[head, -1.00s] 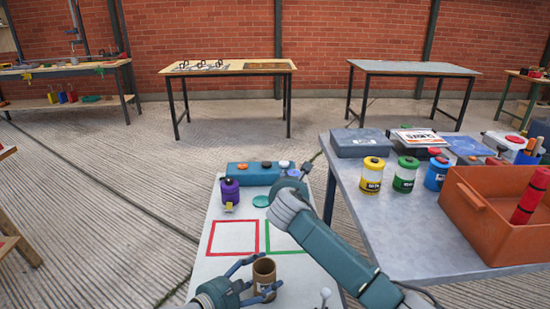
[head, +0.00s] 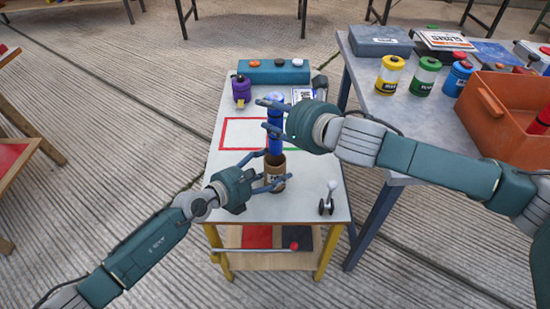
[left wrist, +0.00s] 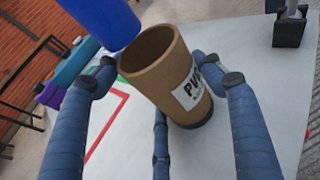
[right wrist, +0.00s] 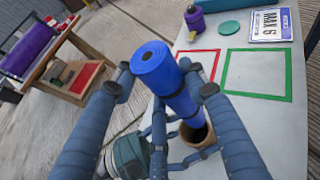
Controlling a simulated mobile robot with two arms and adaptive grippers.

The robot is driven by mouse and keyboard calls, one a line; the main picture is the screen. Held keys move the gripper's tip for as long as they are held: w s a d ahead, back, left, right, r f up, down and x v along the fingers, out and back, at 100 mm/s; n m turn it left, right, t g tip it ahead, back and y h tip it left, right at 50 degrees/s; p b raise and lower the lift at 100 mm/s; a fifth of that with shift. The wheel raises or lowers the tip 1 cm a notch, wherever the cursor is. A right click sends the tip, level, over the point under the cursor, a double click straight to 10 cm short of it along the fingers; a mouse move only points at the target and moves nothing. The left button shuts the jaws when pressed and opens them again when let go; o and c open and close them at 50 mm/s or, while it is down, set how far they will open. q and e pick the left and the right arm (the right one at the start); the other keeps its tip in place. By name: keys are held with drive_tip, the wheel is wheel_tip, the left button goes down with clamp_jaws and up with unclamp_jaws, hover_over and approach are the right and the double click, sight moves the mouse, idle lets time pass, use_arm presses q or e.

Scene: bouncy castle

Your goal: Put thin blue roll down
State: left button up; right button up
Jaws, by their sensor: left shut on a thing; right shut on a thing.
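The thin blue roll (head: 275,118) is held upright by my right gripper (head: 266,115), which is shut on it, over the small white table (head: 222,175). In the right wrist view the roll (right wrist: 160,72) stands between the fingers, its lower end close to the mouth of a brown cup (right wrist: 197,135). My left gripper (head: 270,170) is shut on that cup (head: 275,166), labelled in black and white. In the left wrist view the roll's lower end (left wrist: 112,35) shows above and left of the cup's open rim (left wrist: 150,45); it looks outside the cup.
A red square outline (head: 225,134) and a green square outline (right wrist: 257,73) mark the tabletop. A purple canister (head: 241,90) and a teal button box (head: 272,72) stand at the back. The right table holds paint tins and an orange bin (head: 500,115).

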drive_tip(key=shift+s+f, duration=0.85)
drive_tip(key=shift+s, duration=0.15)
hover_over(274, 154)
drive_tip(key=shift+n, duration=0.3)
drive_tip(key=f, duration=0.4)
drive_tip(key=shift+s+a+f, duration=0.2)
drive_tip(key=shift+s+a, duration=0.05)
drive_tip(key=shift+s, duration=0.1)
drive_tip(key=shift+y, duration=0.3)
wheel_tip(274, 154, down, 4)
drive_tip(key=shift+f, duration=0.3)
use_arm(q)
drive_tip(key=shift+s+d, duration=0.1)
use_arm(e)
drive_tip(key=shift+d+f, duration=0.2)
drive_tip(key=shift+f, duration=0.5)
use_arm(q)
drive_tip(key=shift+r, duration=0.1)
use_arm(e)
drive_tip(key=o, duration=1)
drive_tip(key=shift+s+f, duration=0.1)
drive_tip(key=shift+f, duration=0.05)
drive_tip(key=shift+o, duration=0.2)
